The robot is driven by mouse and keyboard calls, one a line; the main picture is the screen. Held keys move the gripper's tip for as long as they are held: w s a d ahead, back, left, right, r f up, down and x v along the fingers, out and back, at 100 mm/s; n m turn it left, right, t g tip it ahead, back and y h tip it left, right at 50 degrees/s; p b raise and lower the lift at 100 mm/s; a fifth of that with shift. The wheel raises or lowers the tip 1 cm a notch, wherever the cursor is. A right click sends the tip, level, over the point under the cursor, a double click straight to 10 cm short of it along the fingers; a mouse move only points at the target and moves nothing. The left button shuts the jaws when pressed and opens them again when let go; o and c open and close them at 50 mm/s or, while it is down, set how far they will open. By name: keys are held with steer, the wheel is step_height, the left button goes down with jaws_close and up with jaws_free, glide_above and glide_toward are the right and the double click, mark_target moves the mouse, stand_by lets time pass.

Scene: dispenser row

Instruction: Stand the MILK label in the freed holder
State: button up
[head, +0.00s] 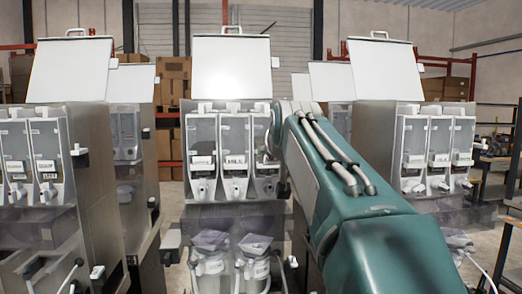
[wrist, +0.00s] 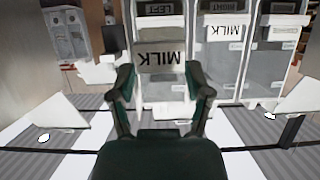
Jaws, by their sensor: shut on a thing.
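I cannot tell whether the label touches the holder there. My gripper is hidden in the head view behind my teal arm.
Steel dispensers with raised white lids stand at the left (head: 75,70), middle (head: 231,68) and right (head: 384,70). Striped tray surfaces (wrist: 55,150) lie under my gripper.

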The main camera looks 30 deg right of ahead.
steer(key=shift+w+d, duration=0.2)
steer(key=shift+w, duration=0.55)
steer(key=w+d, duration=0.1)
steer(key=w, duration=0.1)
steer(key=w+d, duration=0.1)
steer(key=w, duration=0.1)
steer(key=shift+d+f, duration=0.2)
steer(key=shift+w+d, duration=0.1)
steer(key=shift+w, duration=0.35)
steer(key=shift+f, duration=0.55)
